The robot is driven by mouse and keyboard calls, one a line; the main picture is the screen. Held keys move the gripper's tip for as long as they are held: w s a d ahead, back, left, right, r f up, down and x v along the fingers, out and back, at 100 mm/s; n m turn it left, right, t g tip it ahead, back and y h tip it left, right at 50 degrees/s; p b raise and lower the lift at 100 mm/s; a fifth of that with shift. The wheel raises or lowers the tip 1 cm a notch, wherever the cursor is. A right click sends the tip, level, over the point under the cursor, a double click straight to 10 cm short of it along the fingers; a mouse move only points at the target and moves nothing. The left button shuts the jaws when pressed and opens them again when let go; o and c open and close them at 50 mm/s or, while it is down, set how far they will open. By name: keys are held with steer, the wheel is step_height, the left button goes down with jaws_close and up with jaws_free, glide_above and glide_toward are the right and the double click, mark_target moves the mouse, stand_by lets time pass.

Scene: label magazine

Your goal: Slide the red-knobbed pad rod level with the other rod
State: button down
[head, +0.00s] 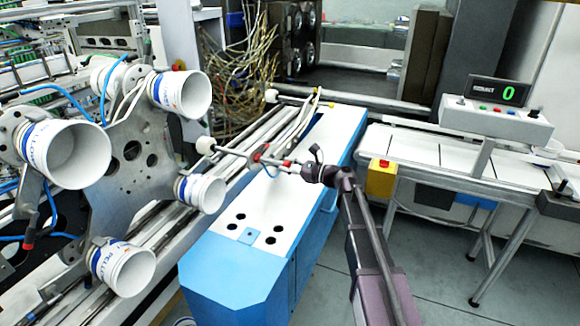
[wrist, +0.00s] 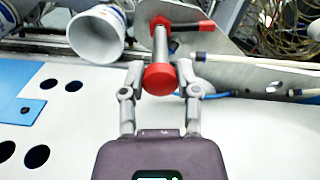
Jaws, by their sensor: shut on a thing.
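The red knob (wrist: 160,79) sits between the two fingers of my gripper (wrist: 161,72) in the wrist view, which are shut on it. The grey metal rod (wrist: 160,46) runs away from the knob, past red clamp-like parts (wrist: 207,26). In the head view my gripper (head: 293,167) is over the white top of the blue cabinet, at the right end of the rod (head: 232,151). A white round pad (head: 206,145) is at its left end. A second white pad (head: 271,95) shows farther back; its rod is hard to make out.
The blue cabinet (head: 237,267) with a white top lies below my arm. White cups (head: 66,153) on a grey plate (head: 150,150) stand to the left, close to the near pad. Pale hoses (head: 300,122) run over the cabinet. A conveyor (head: 430,154) with a counter display is at right.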

steer(key=shift+x, duration=0.85)
steer(key=shift+s, duration=0.1)
steer(key=shift+c, duration=1.7)
jaws_free()
steer(key=shift+d, duration=0.1)
steer(key=v, duration=1.1)
steer(key=shift+d, duration=0.4)
steer(key=shift+s, duration=0.15)
